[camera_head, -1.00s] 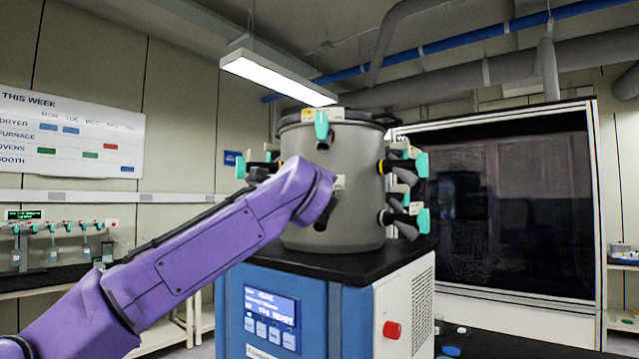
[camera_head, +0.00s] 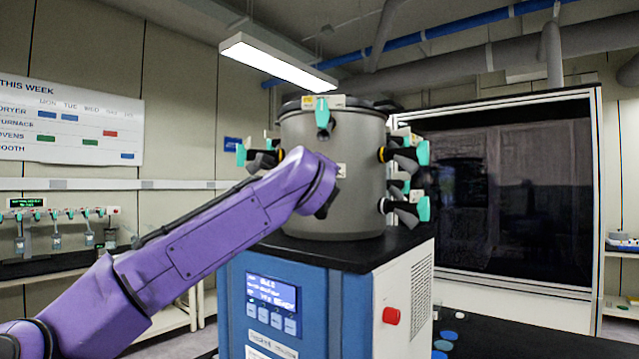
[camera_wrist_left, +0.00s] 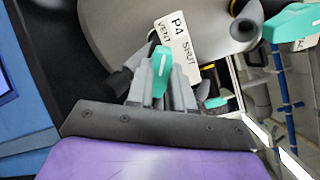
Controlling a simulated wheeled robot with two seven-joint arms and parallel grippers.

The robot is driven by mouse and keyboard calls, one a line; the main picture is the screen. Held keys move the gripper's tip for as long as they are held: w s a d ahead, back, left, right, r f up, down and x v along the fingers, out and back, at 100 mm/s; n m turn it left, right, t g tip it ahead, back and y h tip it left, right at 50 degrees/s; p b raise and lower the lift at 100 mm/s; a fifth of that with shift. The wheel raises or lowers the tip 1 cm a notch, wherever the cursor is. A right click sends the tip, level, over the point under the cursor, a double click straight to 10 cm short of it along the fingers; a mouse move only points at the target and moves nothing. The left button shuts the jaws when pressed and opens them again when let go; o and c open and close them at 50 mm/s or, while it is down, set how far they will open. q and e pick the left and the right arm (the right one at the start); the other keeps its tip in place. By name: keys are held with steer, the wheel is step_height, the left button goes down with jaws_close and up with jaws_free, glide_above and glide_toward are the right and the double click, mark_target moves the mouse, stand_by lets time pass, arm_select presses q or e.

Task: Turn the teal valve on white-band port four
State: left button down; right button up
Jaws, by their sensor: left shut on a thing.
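The grey drum (camera_head: 345,135) stands on the blue and white freeze dryer and carries several teal-handled valves. In the left wrist view, a label (camera_wrist_left: 176,43) on the drum reads P4, VENT and SHUT. My left gripper (camera_wrist_left: 161,75) is shut on the teal valve handle (camera_wrist_left: 160,62) just below that label, with a finger on each side. In the head view my purple wrist covers this valve and the gripper fingers. The band colour of the held port cannot be made out. My right gripper is not in view.
Other teal valves stick out nearby: one at the upper front (camera_head: 322,112), some at the right (camera_head: 424,153) and left (camera_head: 240,155). The black dryer top (camera_head: 340,249) lies below the drum. A dark-fronted cabinet (camera_head: 510,190) stands behind at the right.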

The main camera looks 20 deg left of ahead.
arm_select(q)
steer(key=m+p, duration=0.3)
steer(key=m, duration=0.7)
steer(key=shift+r+m, duration=0.15)
steer(key=shift+m, duration=0.25)
stand_by(0.4)
steer(key=c, duration=1)
jaws_free()
steer(key=shift+w+d, duration=0.1)
steer(key=s+d+b, duration=0.1)
steer(key=s+b, duration=0.3)
steer(key=s, duration=0.6)
steer(key=shift+s+d, duration=0.2)
steer(key=shift+d, duration=0.2)
